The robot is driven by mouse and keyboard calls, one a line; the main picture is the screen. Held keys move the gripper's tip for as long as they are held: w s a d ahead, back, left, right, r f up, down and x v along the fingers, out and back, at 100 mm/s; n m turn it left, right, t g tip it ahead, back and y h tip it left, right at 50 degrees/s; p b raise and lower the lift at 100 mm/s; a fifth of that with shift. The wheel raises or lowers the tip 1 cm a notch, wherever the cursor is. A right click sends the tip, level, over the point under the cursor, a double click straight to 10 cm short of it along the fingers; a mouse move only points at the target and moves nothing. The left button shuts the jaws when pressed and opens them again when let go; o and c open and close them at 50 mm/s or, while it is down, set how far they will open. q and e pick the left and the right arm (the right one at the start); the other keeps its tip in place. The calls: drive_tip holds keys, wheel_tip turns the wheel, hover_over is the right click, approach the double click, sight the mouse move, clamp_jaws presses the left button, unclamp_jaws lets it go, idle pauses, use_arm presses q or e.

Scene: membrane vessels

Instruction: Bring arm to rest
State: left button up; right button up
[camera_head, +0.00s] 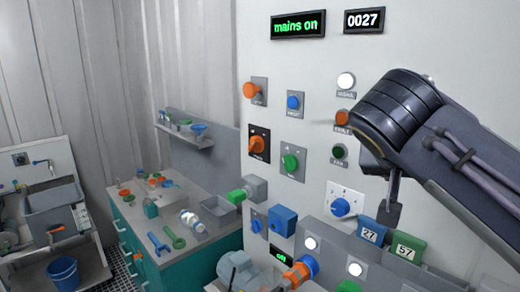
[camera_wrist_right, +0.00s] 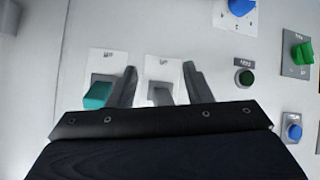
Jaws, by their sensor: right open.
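My right arm comes in from the right in the head view, in front of the grey control panel (camera_head: 330,50). Its gripper (camera_head: 391,205) points down there, near the blue and green tags. In the right wrist view the right gripper (camera_wrist_right: 160,78) has its two fingers apart. A grey knob (camera_wrist_right: 160,94) on a white plate shows between the fingers; I cannot tell whether they touch it. A teal knob (camera_wrist_right: 98,94) is just left of the left finger. My left gripper is not in view.
The panel carries a blue dial (camera_head: 340,207), a green knob (camera_head: 290,162) and an orange knob (camera_head: 250,90). Blue tag 27 (camera_head: 370,232) and green tag 57 (camera_head: 406,247) stand below the right gripper. A bench with tools (camera_head: 155,215) is at the left.

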drive_tip(key=s+f+n+g+y, duration=0.1)
drive_tip(key=s+f+y, duration=0.2)
drive_tip(key=f, duration=0.6)
drive_tip(key=s+a+f+n+y, duration=0.1)
drive_tip(key=s+f+n+y, duration=0.1)
drive_tip(key=s+f, duration=0.4)
drive_tip(key=s+f+n+g+y, duration=0.1)
drive_tip(key=s+f, duration=0.4)
drive_tip(key=f, duration=0.7)
drive_tip(key=n+y, duration=0.1)
drive_tip(key=y, duration=0.1)
drive_tip(key=shift+s+a+g+y, duration=0.15)
drive_tip(key=shift+s+g+y, duration=0.15)
drive_tip(key=shift+y, duration=0.1)
drive_tip(key=s+a+f, duration=0.1)
drive_tip(key=s+a+f+y, duration=0.1)
drive_tip(key=f, duration=0.1)
drive_tip(key=s+a+f+y, duration=0.1)
drive_tip(key=a+f, duration=0.1)
drive_tip(key=shift+s+f+m, duration=0.1)
drive_tip(key=shift+s+m, duration=0.1)
drive_tip(key=shift+m, duration=0.1)
drive_tip(key=shift+c, duration=0.3)
